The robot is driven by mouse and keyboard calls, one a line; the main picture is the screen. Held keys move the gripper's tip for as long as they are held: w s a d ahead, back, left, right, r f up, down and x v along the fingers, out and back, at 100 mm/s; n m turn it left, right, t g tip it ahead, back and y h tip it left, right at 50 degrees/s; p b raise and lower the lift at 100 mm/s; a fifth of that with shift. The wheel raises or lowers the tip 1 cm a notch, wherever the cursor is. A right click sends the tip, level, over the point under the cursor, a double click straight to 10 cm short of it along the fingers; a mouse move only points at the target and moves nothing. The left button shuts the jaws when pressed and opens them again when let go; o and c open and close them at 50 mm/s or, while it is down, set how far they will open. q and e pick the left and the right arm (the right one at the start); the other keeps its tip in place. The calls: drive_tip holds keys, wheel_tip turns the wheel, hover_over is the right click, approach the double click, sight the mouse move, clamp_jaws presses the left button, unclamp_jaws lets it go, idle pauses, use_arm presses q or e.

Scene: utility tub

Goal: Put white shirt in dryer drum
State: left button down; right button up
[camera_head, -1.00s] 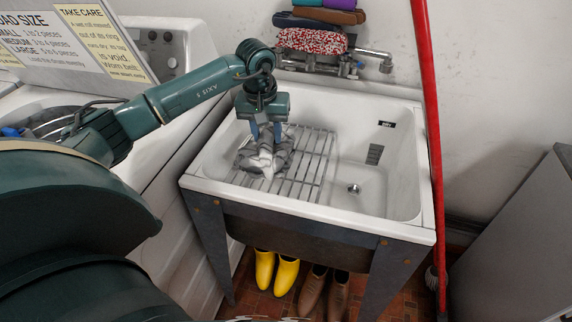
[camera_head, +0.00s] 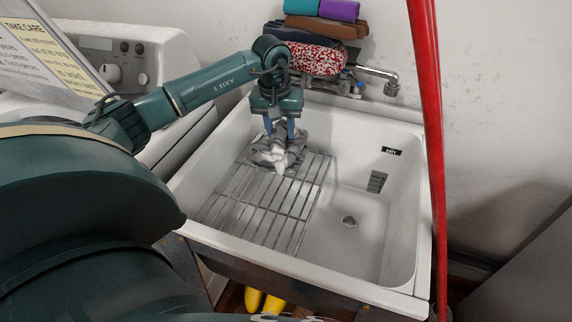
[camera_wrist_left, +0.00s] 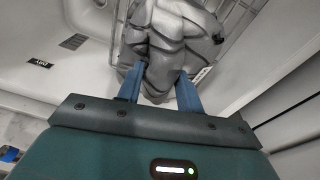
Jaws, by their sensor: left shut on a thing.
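A crumpled grey-white shirt (camera_head: 281,152) is at the far end of the wire rack (camera_head: 262,208) in the utility tub. My left gripper (camera_head: 279,128) points down with its blue fingers shut on the shirt. In the left wrist view the bunched shirt (camera_wrist_left: 168,45) is between and beyond the two blue fingers (camera_wrist_left: 160,88). I cannot tell whether the shirt still touches the rack. The dryer drum cannot be made out. My right gripper is not in view.
The white tub (camera_head: 405,215) has a drain (camera_head: 349,221) and a wall tap (camera_head: 391,82). Folded cloths (camera_head: 316,45) are stacked behind it. A red pole (camera_head: 432,130) stands at its right. A white machine with knobs (camera_head: 125,60) is at the left.

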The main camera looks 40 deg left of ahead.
use_arm(q)
wheel_tip(320, 180, down, 10)
drive_tip(key=shift+s+r, duration=0.15)
drive_tip(key=shift+r, duration=0.05)
drive_tip(key=shift+f, duration=0.1)
drive_tip(key=c, duration=0.9)
unclamp_jaws()
